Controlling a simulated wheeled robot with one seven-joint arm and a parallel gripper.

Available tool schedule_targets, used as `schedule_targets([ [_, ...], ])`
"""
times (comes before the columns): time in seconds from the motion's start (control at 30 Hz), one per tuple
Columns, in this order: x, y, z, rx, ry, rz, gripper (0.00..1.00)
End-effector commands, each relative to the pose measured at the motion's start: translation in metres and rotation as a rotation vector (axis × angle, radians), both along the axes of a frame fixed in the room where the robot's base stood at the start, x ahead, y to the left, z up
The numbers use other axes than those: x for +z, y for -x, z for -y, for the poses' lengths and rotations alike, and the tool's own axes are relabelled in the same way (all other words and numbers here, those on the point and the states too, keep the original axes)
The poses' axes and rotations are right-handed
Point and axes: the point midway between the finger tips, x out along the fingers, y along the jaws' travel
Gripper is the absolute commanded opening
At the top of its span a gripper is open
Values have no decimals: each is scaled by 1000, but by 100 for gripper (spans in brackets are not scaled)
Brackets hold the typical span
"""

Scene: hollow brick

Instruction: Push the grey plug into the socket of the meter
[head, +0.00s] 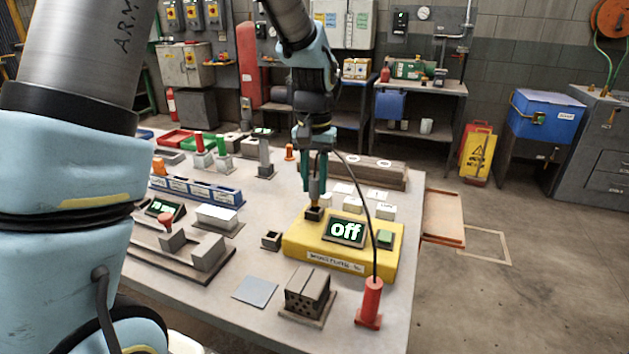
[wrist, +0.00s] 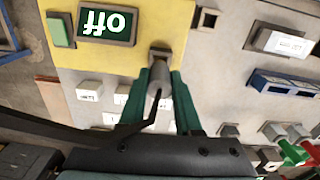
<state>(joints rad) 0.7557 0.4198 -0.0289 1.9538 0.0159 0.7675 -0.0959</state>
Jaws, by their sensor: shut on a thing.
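The yellow meter (head: 300,247) stands at the near right of the bench, with a screen (head: 345,231) reading "off" and a green button (head: 384,238). Its dark square socket (head: 314,214) is at its back left corner. My gripper (head: 314,182) points down over the socket, shut on the grey plug (head: 314,198). The plug is upright, its lower end at the socket's mouth; I cannot tell how far in it reaches. In the wrist view, the plug (wrist: 160,76) sits between my green fingers, in line with the socket (wrist: 160,54).
A black cable (head: 373,215) arches from the plug to a red post (head: 370,299) at the meter's front right. White labelled blocks (head: 355,203) stand behind the meter. A small open dark block (head: 271,240) lies left of it, and a holed block (head: 307,292) in front.

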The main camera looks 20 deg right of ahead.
Motion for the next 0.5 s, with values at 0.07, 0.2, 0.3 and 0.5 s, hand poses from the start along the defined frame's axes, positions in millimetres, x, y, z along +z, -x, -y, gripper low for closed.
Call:
schedule_targets([
  [0.07,-2,0,0,0,0,0,0],
  [0.2,-4,0,0,0,0,0,0],
  [0.3,-6,0,0,0,0,0,0],
  [0.5,-10,0,0,0,0,0,0],
])
